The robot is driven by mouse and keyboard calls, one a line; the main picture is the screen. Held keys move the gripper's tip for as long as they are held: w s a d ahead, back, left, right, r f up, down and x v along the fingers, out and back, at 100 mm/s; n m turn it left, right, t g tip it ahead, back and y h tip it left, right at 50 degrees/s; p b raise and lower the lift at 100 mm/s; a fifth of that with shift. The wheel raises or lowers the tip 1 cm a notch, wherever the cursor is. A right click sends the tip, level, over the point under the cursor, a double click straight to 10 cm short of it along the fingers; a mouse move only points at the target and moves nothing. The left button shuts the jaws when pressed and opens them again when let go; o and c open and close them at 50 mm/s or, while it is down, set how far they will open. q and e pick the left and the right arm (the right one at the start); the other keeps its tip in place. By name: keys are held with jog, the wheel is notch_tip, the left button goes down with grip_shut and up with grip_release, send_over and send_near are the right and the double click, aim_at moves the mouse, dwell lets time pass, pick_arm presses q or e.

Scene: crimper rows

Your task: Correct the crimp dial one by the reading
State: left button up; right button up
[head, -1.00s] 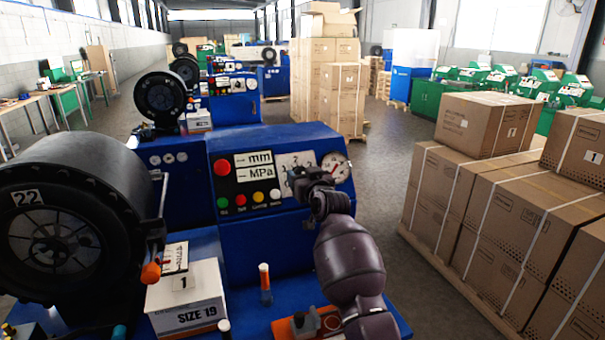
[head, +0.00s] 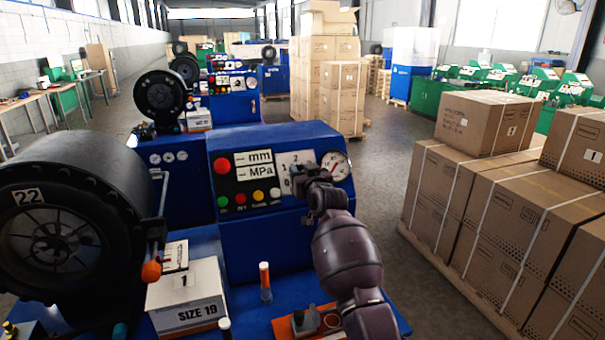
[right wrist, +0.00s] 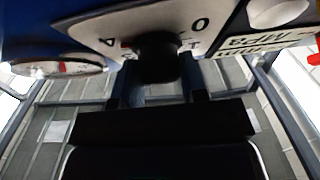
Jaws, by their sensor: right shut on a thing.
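The crimp dial is a white scale plate (head: 287,161) with printed numbers on the blue machine's control panel. It also shows at the top of the right wrist view (right wrist: 118,22), upside down, with a dark knob (right wrist: 157,52) at its middle. My right gripper (head: 308,176) is in front of the plate and shut on this knob. It hides much of the scale in the head view, so I cannot read the setting. The display (head: 254,165) beside it shows dashes before mm and MPa. My left gripper is not in view.
A round pressure gauge (head: 335,165) sits right of the dial. A red button (head: 221,166) and several coloured buttons are on the left. Stacked cartons (head: 500,205) fill the right side.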

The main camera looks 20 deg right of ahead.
pick_arm(q)
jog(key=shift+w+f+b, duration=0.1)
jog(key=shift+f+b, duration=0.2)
jog(key=shift+b, duration=0.1)
pick_arm(e)
jog(key=shift+n+y, duration=0.3)
jog(key=shift+n, duration=0.2)
jog(key=shift+d+n+y+b, duration=0.1)
jog(key=shift+n+y+b, duration=0.4)
jog(key=shift+n, duration=0.3)
jog(key=shift+f+n+g+y+b, duration=0.1)
jog(key=shift+n+g+y+b, duration=0.3)
jog(key=shift+n+y+b, duration=0.55)
jog(key=shift+n+g+y+b, duration=0.25)
jog(key=shift+n+g+b, duration=0.1)
jog(key=shift+n, duration=1)
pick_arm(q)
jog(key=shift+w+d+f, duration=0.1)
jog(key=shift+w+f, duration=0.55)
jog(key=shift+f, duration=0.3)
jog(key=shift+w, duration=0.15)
pick_arm(e)
jog(key=shift+n+y, duration=0.3)
jog(key=shift+n, duration=0.2)
